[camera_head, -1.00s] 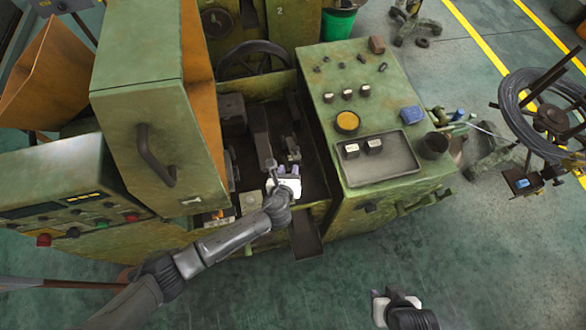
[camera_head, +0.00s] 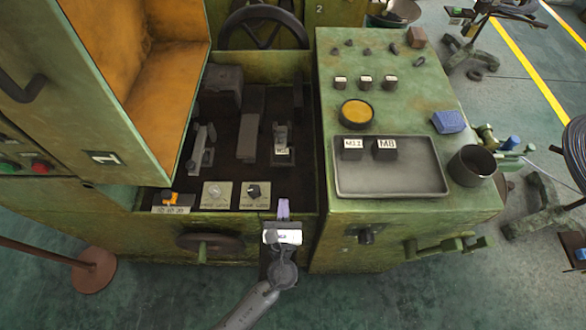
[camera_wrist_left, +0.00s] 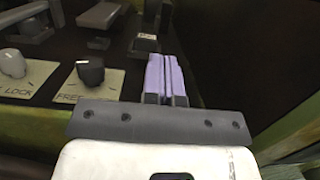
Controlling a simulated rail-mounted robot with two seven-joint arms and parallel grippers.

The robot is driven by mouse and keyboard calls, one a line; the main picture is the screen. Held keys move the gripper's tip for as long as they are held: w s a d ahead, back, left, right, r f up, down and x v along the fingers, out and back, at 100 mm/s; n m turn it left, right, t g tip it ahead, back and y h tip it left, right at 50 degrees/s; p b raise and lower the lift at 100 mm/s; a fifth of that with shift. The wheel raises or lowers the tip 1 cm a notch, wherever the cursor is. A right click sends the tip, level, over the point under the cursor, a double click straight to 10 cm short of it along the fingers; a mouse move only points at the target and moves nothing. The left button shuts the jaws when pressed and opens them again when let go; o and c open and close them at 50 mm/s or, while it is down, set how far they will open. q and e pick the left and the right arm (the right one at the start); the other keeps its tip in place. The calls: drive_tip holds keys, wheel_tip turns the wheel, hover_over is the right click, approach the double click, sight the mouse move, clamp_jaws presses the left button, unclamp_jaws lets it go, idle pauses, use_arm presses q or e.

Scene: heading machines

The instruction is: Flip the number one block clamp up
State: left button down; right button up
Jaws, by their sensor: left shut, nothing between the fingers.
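The machine marked 1 has its bed (camera_head: 225,168) exposed. A grey lever-like part (camera_head: 201,148) stands at the left of the bed, with a long dark bar (camera_head: 251,125) beside it. A dark block (camera_head: 281,140) with a small white label stands at the right. I cannot tell for sure which part is the number one block clamp. My left gripper (camera_head: 283,208) is at the bed's front edge, apart from these parts. Its purple fingers are shut together and empty in the left wrist view (camera_wrist_left: 166,75). My right gripper is not in view.
Two labelled knobs, one white (camera_head: 215,190) and one black (camera_head: 255,191), sit on the front ledge left of my gripper. The raised orange-lined cover (camera_head: 165,95) bounds the left. A panel with a grey tray (camera_head: 390,180) is on the right.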

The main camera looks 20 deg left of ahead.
use_arm(q)
approach(283, 149)
drive_tip(key=w+a+f, duration=0.2)
drive_tip(key=w+f, duration=0.1)
drive_tip(key=w, duration=0.2)
drive_tip(key=shift+w+a+r+p, duration=0.15)
drive_tip(key=shift+w+r, duration=0.35)
drive_tip(key=shift+r, duration=0.25)
drive_tip(key=shift+w+d+r+p, duration=0.15)
drive_tip(key=shift+w+r, duration=0.35)
drive_tip(key=shift+r, duration=0.3)
drive_tip(key=shift+a, duration=0.1)
